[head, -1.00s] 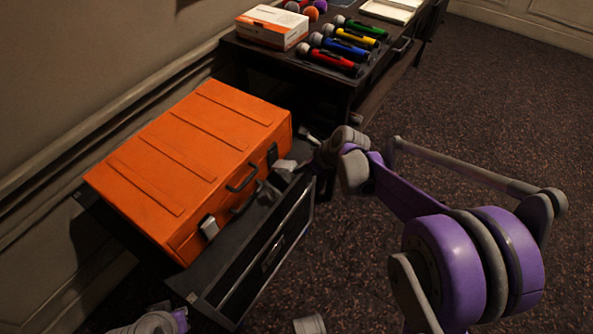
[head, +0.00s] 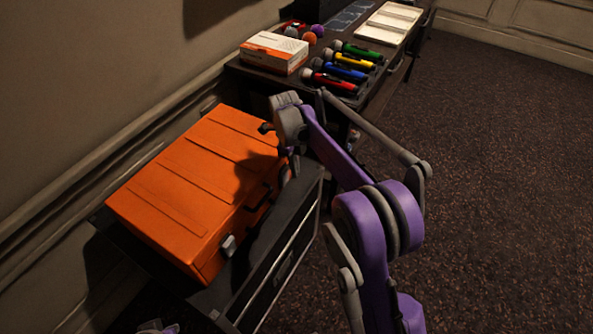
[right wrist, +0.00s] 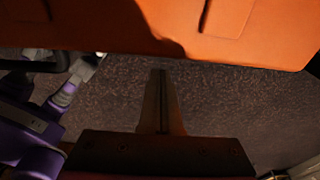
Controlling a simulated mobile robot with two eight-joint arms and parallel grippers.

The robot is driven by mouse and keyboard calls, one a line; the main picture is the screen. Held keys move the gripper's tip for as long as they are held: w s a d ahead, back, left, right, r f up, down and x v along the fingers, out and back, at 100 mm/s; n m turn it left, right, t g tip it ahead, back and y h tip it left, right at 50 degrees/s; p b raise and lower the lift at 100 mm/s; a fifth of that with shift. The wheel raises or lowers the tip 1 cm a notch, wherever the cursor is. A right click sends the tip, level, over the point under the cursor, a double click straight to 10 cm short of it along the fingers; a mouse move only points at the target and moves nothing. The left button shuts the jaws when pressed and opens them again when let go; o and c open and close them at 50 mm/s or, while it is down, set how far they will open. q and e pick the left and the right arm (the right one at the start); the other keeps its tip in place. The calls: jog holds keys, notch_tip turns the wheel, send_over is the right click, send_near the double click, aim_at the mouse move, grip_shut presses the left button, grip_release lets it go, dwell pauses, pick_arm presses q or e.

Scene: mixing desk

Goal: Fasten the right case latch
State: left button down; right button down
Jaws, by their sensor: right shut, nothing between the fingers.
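The orange case (head: 190,185) lies closed-looking on a dark cabinet, with a dark handle (head: 258,197) on its front. The left latch (head: 228,245) is a grey piece on the front face. A grey piece at the front near the far right end, probably the right latch (head: 291,166), is partly hidden by my right arm; its position is unclear. My right gripper (head: 265,127) is shut and empty beside the case's far right corner. In the right wrist view its shut fingers (right wrist: 160,100) point toward the case's edge, over floor.
The dark cabinet (head: 262,275) bears the case. The wall runs along the left. The carpet at right is clear.

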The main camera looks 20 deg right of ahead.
pick_arm(q)
jog(key=shift+s, duration=0.1)
pick_arm(e)
jog(key=shift+s+r, duration=0.1)
jog(key=shift+r, duration=0.05)
pick_arm(q)
jog(key=shift+r+p, duration=0.55)
jog(key=shift+r, duration=0.05)
pick_arm(e)
jog(key=shift+r, duration=0.7)
jog(key=shift+d, duration=0.1)
